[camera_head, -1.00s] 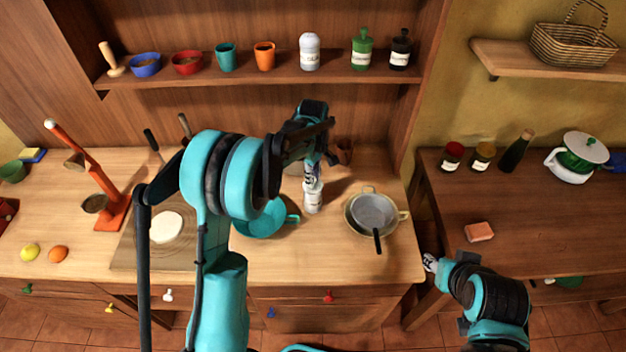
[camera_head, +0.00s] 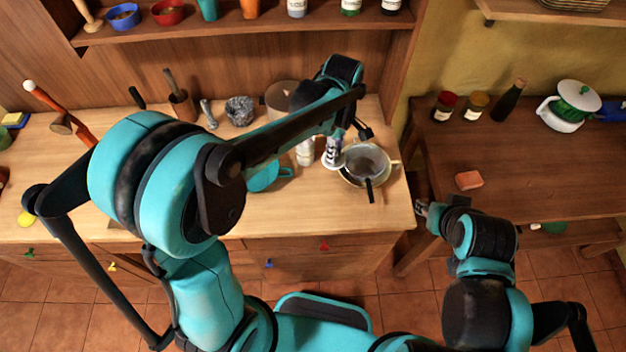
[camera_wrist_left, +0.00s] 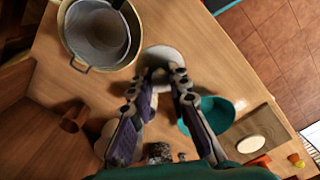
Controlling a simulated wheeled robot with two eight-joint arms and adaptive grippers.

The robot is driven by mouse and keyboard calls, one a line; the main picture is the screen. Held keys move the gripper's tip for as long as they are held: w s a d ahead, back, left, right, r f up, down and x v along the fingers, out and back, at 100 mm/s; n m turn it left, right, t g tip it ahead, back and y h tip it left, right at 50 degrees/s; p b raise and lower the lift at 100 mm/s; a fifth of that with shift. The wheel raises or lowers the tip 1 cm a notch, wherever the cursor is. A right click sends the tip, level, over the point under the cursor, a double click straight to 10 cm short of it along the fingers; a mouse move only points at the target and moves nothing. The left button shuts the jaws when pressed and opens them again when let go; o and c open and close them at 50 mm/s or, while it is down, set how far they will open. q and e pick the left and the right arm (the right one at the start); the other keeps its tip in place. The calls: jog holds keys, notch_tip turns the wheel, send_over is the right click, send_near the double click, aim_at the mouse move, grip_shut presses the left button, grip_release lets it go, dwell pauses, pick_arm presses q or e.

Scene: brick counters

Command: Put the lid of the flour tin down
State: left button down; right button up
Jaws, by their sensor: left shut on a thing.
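The flour tin (camera_head: 305,153), a small white jar, stands upright on the light wooden counter beside the teal pan. My left gripper (camera_head: 333,152) is just right of the tin, between it and the strainer. In the left wrist view its fingers (camera_wrist_left: 167,78) are shut on a round white lid (camera_wrist_left: 163,57).
The strainer on a bowl (camera_head: 367,160) is close right of my left gripper. The teal pan (camera_head: 265,177) is left of the tin. Bare counter (camera_head: 330,215) lies in front.

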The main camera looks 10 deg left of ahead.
pick_arm(q)
jog(key=s+d+f+b, duration=0.3)
jog(key=s+d+f, duration=0.45)
jog(key=s, duration=0.35)
jog(key=w+a+f+b, duration=0.1)
jog(key=a+f, duration=0.1)
jog(key=a, duration=0.2)
jog(key=a+f+b, duration=0.1)
jog(key=a+f, duration=0.2)
jog(key=w+a+f, duration=0.1)
jog(key=a+f, duration=0.1)
jog(key=a, duration=0.2)
jog(key=shift+w+a+f+b, duration=0.3)
jog(key=shift+a+f+b, duration=0.05)
jog(key=shift+b, duration=0.05)
jog(key=shift+a+f, duration=0.15)
notch_tip(320, 180, down, 4)
jog(key=shift+r+b, duration=0.25)
jog(key=shift+b, duration=0.5)
jog(key=shift+f, duration=0.2)
